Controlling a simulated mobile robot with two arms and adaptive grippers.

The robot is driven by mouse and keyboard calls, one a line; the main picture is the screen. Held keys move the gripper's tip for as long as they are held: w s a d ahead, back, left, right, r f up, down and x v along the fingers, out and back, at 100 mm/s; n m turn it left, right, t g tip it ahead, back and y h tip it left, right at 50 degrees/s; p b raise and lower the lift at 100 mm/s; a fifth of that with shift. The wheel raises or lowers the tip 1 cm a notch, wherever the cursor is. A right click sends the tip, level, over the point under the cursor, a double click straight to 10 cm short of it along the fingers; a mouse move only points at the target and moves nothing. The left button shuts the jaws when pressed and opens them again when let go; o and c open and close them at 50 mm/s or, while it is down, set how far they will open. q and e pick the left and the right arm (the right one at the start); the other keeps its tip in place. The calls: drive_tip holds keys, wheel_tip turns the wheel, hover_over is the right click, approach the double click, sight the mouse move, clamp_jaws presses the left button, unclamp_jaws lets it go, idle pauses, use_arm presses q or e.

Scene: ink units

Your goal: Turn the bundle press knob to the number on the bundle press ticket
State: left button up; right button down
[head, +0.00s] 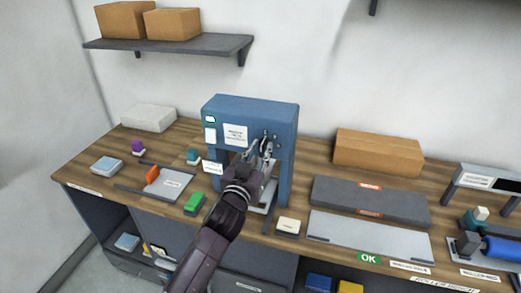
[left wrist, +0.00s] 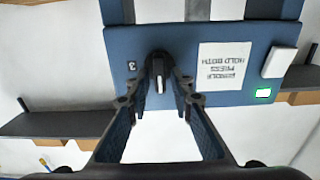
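The blue bundle press (head: 250,108) stands at the back middle of the bench. Its black knob (left wrist: 159,72) has a white pointer line and sits on the front panel, seen upside down in the left wrist view. A digit like 3 (left wrist: 131,66) is beside the knob. My left gripper (head: 266,150) is at the panel; in the wrist view its fingers (left wrist: 160,88) are apart, one on each side of the knob. Contact cannot be told. A small white card (head: 212,167) is at the press's lower left; its print is unreadable. My right gripper is not seen.
A panel label (left wrist: 220,66), white block (left wrist: 279,62) and lit green display (left wrist: 263,93) sit beside the knob. A green block (head: 194,203), grey tray (head: 370,235) and cardboard box (head: 378,152) are on the bench. A shelf (head: 170,46) hangs above.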

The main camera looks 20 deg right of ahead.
use_arm(q)
clamp_jaws()
drive_tip(key=m, duration=0.4)
drive_tip(key=shift+s+d+f+m, duration=0.1)
drive_tip(key=shift+s+d+m, duration=0.05)
drive_tip(key=shift+m, duration=0.15)
drive_tip(key=shift+d+f+m, duration=0.15)
drive_tip(key=shift+m, duration=1.85)
drive_tip(key=shift+s, duration=0.1)
drive_tip(key=shift+o, duration=1.6)
unclamp_jaws()
